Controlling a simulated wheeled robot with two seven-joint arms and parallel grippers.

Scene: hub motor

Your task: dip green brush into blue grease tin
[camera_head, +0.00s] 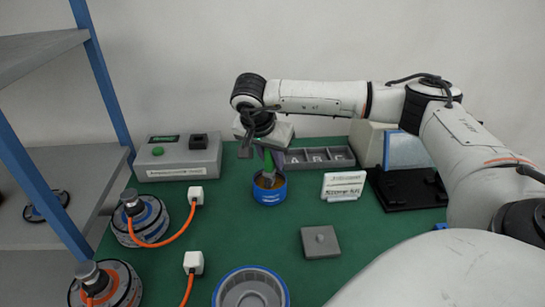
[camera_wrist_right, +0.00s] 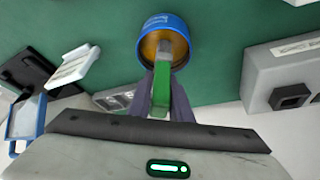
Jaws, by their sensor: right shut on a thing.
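The blue grease tin (camera_head: 270,190) stands upright on the green table mat, with brownish-yellow grease inside. My right gripper (camera_head: 264,152) is above the tin, pointing down. It is shut on the green brush (camera_head: 267,160), whose lower end reaches into the tin's opening. In the right wrist view the green brush (camera_wrist_right: 163,82) points at the blue tin (camera_wrist_right: 165,32), and its grey tip overlaps the grease. I cannot tell how deep the tip sits. My left gripper is not in view.
A grey box with a green button (camera_head: 180,158) stands behind left. Hub motors (camera_head: 140,220) with orange cables are at the left. A grey compartment tray (camera_head: 318,158), a white label stand (camera_head: 343,187), a grey plate (camera_head: 320,242) and a blue-rimmed round part (camera_head: 250,290) surround the tin.

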